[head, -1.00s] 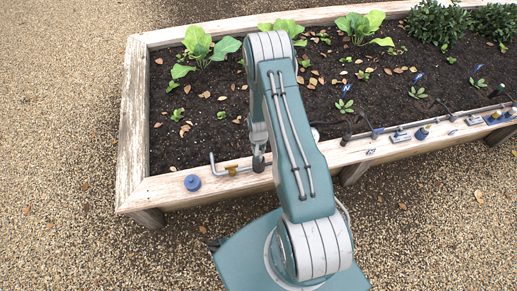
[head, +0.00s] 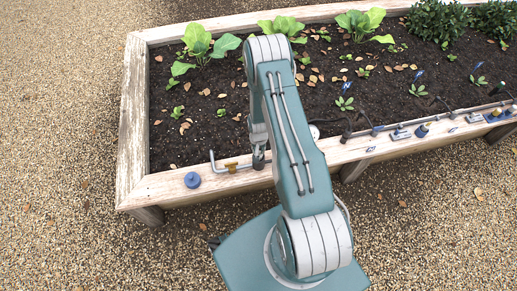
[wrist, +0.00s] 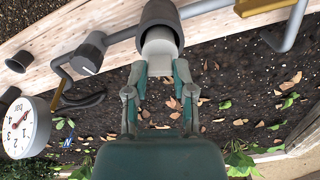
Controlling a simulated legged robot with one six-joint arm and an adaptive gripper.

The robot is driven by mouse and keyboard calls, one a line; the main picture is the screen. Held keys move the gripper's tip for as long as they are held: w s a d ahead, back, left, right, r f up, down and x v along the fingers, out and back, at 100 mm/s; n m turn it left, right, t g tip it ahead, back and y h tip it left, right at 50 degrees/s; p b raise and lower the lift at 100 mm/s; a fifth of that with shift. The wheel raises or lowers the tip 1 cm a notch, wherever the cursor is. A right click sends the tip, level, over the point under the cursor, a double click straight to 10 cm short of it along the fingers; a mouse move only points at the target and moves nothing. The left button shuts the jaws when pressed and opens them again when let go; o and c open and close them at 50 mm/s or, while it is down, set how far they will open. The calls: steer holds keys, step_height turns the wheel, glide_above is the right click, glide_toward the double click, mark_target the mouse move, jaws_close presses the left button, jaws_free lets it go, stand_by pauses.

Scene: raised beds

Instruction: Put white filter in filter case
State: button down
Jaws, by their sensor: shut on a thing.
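The white filter (wrist: 161,44) is a short pale cylinder held between the fingertips of my gripper (wrist: 162,72) in the wrist view. Its far end sits within the mouth of the dark grey filter case (wrist: 160,12), which surrounds its upper part. The near end of the filter still shows outside the case mouth. How deep it sits is hidden. In the head view the case (head: 258,161) shows partly beside my arm at the bed's front edge. The filter and my fingertips are mostly hidden there.
A grey pipe with a brass valve (head: 231,168) and a blue cap (head: 192,180) are on the wooden bed edge (head: 160,188). A round gauge (wrist: 17,127) and a grey knob (wrist: 87,59) are left of the case. Dark soil with leaves lies behind.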

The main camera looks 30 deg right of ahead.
steer(key=shift+f, duration=1.5)
steer(key=shift+c, duration=1.9)
jaws_free()
steer(key=o, duration=0.4)
steer(key=shift+r, duration=3.5)
